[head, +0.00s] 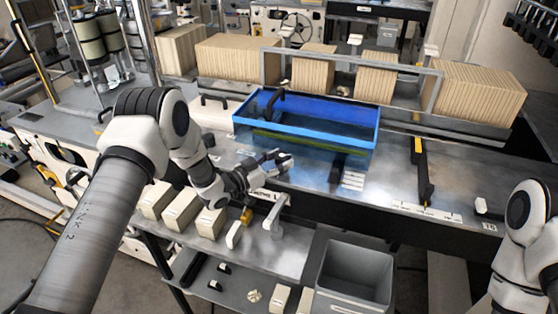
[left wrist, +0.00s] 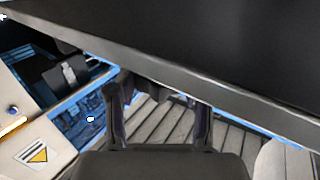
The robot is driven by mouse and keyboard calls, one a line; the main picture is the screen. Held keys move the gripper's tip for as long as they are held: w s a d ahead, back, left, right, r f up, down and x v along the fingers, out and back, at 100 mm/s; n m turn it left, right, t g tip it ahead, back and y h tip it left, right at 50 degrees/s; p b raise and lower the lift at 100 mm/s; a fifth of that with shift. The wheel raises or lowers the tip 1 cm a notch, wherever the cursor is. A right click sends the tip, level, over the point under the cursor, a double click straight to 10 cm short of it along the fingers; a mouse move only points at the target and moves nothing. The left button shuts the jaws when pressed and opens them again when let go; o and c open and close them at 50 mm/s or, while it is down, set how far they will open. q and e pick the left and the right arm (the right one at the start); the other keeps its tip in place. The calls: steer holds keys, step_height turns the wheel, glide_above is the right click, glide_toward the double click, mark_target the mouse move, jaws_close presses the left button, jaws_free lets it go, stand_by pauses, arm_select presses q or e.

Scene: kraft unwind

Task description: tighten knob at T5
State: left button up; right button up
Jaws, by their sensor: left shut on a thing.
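My left gripper (head: 276,160) reaches in from the left to the bench top, just in front of the blue tray. In the left wrist view its two dark fingers (left wrist: 158,118) stand apart, with a dark part between and beyond them. It is shut on what I take to be the knob, which is mostly hidden by the fingers. A label near the gripper is too small to read. A label (head: 489,227) at the right bench edge seems to read T6, with a small pale knob (head: 481,206) beside it. My right gripper is out of view.
A blue tray (head: 305,107) sits behind my left gripper. Stacks of tan sheets (head: 478,90) stand along the back behind a grey frame. A black and yellow bar (head: 422,172) lies on the bench. A grey bin (head: 355,270) and pale boxes (head: 181,210) stand in front.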

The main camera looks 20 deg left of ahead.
arm_select(q)
steer(key=m+g+h+b, duration=0.2)
steer(key=b, duration=0.1)
steer(key=shift+w+a+f+h, duration=0.1)
steer(key=shift+w+f+h, duration=0.15)
steer(key=shift+h, duration=0.15)
steer(key=shift+s+r+m+g+h, duration=0.1)
steer(key=shift+r+m+g+h, duration=0.1)
steer(key=shift+m+g+h, duration=0.3)
steer(key=o, duration=1.2)
steer(key=shift+w+d, duration=0.2)
steer(key=shift+d, duration=0.1)
steer(key=v, duration=1.2)
steer(key=shift+r, duration=0.1)
